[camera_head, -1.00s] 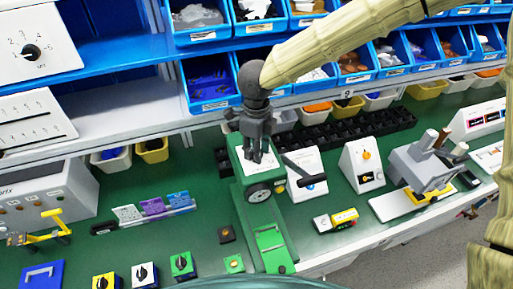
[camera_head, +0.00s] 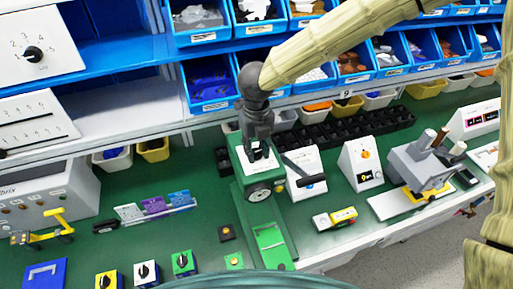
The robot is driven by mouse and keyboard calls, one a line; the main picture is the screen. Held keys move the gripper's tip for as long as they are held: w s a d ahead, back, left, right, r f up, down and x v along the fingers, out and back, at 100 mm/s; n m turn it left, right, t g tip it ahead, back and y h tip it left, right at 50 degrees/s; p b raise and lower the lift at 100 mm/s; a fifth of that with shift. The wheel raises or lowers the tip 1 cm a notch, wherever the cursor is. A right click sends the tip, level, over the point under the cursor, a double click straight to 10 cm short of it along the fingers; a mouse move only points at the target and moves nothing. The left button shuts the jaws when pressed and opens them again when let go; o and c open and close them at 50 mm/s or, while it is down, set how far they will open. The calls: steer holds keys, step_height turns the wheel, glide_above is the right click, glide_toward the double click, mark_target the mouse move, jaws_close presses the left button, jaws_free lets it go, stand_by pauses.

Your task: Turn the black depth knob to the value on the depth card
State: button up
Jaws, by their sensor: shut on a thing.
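A green machine (camera_head: 252,222) stands on the bench, with a white dial plate (camera_head: 240,163) on top. My gripper (camera_head: 259,156) points down at this plate and is shut on the black depth knob, which the fingers mostly hide. The knob's pointer and the value it marks cannot be read. Three small cards stand in a clear holder to the left: a pale one (camera_head: 130,212), a purple one (camera_head: 154,205) and a blue one (camera_head: 180,198). Their writing is too small to read, so I cannot tell which is the depth card.
A black lever (camera_head: 308,180) sticks out right of the machine, near white sloped boxes. A round dial (camera_head: 258,193) is on the machine's front. Small switch boxes (camera_head: 146,271) stand at the front left. Blue bins (camera_head: 208,82) line the shelf behind.

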mark_target(257, 151)
steer(key=shift+w+r+m, duration=0.15)
steer(key=shift+m, duration=0.25)
steer(key=o, duration=0.8)
steer(key=shift+o, duration=1.2)
step_height(257, 151, up, 12)
